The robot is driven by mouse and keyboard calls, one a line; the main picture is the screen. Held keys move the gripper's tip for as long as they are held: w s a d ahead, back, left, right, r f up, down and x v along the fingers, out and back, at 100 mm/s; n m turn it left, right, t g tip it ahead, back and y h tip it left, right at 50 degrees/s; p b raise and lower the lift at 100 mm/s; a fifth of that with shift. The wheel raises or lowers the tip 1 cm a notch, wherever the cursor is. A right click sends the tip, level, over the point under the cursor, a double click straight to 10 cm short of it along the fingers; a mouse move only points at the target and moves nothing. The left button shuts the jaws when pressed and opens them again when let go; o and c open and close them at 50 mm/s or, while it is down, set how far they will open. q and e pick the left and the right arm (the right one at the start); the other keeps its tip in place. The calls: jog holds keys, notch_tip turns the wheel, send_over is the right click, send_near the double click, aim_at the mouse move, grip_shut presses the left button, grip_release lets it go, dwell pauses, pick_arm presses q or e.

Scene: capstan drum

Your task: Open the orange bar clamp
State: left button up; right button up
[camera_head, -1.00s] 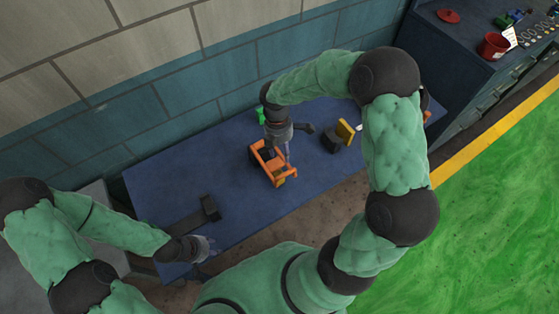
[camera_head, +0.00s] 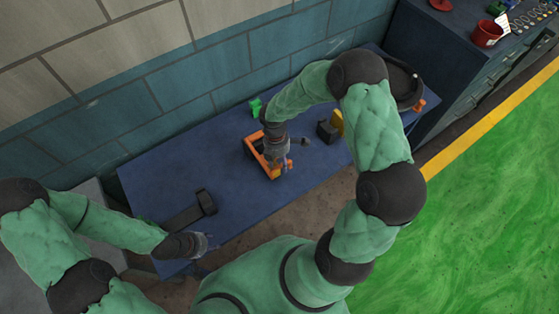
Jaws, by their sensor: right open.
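The orange bar clamp (camera_head: 256,151) lies on the blue bench, an orange frame with a yellowish part at its near right end. My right gripper (camera_head: 279,165) comes down over the clamp's right side, close to that yellowish part. It is open, and the hand hides part of the clamp; I cannot tell whether the fingers touch it. My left gripper (camera_head: 207,243) is low over the bench's near left edge, away from the clamp, with nothing visible in it. Its fingers are too small to read.
A dark hammer-shaped tool (camera_head: 188,212) lies on the bench (camera_head: 150,182) at the left. A green object (camera_head: 255,107) stands behind the clamp. A dark block (camera_head: 326,131) and a yellow piece (camera_head: 337,122) stand to the right. A red mug (camera_head: 486,34) sits on the cabinet.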

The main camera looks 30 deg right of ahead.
jog(key=shift+c, duration=0.3)
grip_shut()
pick_arm(q)
jog(key=shift+r, duration=0.15)
pick_arm(e)
jog(key=shift+r, duration=0.2)
